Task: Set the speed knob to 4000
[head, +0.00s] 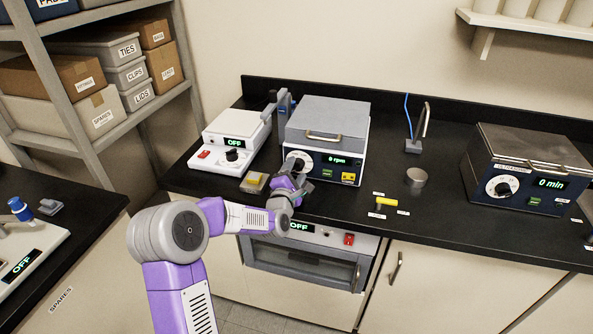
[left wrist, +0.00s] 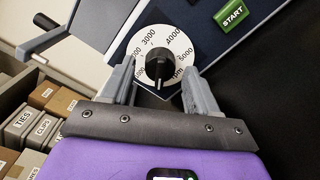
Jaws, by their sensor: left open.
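The speed knob (left wrist: 160,62) is a black knob on a white round dial, with 3000 and 4000 readable along the dial's upper part. A small white mark shows at the knob's lower edge, but I cannot tell exactly which value it points to. In the head view the dial (head: 298,162) is on the front of a grey-lidded machine (head: 328,122) whose display reads 0 rpm. My left gripper (left wrist: 158,72) is open, with one finger on each side of the knob; I cannot tell whether they touch it. It partly covers the dial in the head view (head: 291,180). My right gripper is out of view.
A green START button (left wrist: 232,15) is right of the dial. A white device (head: 230,140) reading OFF stands left of the machine. A yellow-topped block (head: 254,182), a metal cylinder (head: 416,178) and a yellow-handled item (head: 386,202) lie on the black counter. A timer box (head: 525,165) stands right.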

